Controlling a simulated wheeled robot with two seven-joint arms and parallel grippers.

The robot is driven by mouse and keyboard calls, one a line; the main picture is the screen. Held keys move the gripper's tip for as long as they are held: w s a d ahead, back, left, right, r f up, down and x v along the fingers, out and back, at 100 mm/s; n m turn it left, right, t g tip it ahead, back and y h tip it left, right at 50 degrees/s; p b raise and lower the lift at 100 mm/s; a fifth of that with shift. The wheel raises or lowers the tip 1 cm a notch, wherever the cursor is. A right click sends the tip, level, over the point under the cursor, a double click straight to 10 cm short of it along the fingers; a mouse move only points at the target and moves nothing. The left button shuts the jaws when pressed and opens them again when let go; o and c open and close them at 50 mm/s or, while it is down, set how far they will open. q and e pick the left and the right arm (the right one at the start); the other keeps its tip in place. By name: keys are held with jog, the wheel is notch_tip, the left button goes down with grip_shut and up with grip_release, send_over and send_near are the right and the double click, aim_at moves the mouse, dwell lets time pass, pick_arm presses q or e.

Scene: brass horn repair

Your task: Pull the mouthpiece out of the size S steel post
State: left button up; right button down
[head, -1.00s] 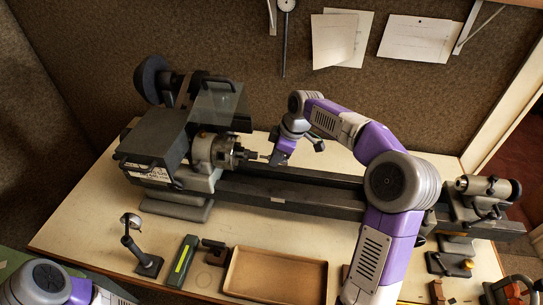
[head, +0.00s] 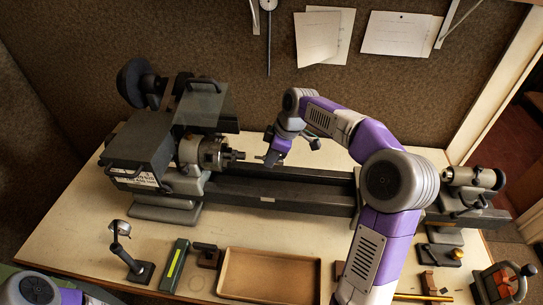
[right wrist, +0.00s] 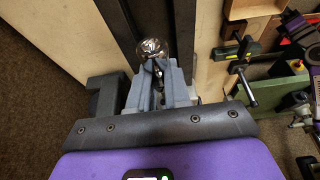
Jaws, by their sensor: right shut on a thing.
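The steel post (head: 238,155) is a short grey stub pointing right from the lathe chuck (head: 210,153). I cannot read a size mark on it. My right gripper (head: 268,158) is to the right of the post, over the lathe bed, and is shut on the mouthpiece (head: 259,157). In the head view the mouthpiece is a small silvery tip on the chuck side of the fingers, apart from the post by a narrow gap. In the right wrist view the mouthpiece (right wrist: 152,48) is a shiny round cup beyond the fingertips (right wrist: 160,78). My left gripper is out of view.
The lathe bed (head: 300,195) runs to the tailstock (head: 468,185) at right. A red-brown tool (head: 497,284) stands at the right front.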

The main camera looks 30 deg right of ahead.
jog(key=s+a+r, duration=0.2)
jog(key=s+r, duration=0.1)
jog(key=r, duration=0.1)
jog(key=shift+s+a+r+p, duration=0.15)
jog(key=shift+s+a+p, duration=0.1)
jog(key=shift+a+p, duration=0.1)
dwell(0.4)
